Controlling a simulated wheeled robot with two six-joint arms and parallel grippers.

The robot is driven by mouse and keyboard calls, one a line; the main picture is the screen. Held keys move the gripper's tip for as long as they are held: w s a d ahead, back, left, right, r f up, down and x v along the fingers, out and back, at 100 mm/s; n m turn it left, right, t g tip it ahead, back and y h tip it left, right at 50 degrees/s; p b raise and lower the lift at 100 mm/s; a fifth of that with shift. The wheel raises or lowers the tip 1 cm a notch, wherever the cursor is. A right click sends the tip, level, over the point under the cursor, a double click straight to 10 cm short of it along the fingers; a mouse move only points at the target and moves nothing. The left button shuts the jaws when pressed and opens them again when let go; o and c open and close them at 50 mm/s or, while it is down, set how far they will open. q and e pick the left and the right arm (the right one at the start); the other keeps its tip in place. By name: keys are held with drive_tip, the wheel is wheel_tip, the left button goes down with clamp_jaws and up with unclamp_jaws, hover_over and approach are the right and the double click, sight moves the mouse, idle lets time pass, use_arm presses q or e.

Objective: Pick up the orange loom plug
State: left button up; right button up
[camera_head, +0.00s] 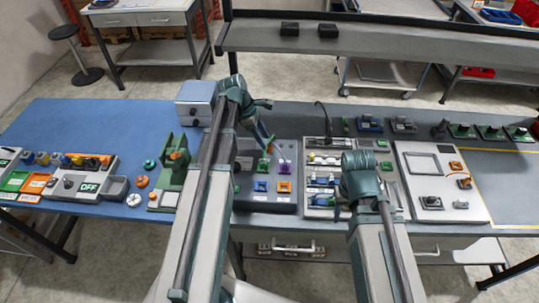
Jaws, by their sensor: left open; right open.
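A small orange block (284,186), which may be the orange loom plug, sits on a dark grey board beside a blue block (261,186). A second orange piece (455,166) with an orange cable lies on the white panel at the right; I cannot tell for certain which is the plug. My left gripper (267,143) is open and points down above the back of the dark board, near a green piece and a purple piece (284,168), behind the orange block. My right gripper (343,205) is open, low over the middle white panel, and partly hidden by its wrist.
A green fixture (175,165) and a grey box (195,100) stand left of my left arm. Trays and a switch panel (85,182) fill the far left. A raised shelf (400,42) runs behind the bench. Blue bench surface (90,125) is clear at back left.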

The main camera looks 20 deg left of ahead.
sight(269, 145)
use_arm(q)
drive_tip(key=shift+f, duration=0.1)
drive_tip(key=b+x, duration=0.4)
drive_tip(key=x, duration=0.1)
drive_tip(key=shift+w+f+b, duration=0.15)
drive_tip(key=shift+w+b, duration=0.25)
clamp_jaws()
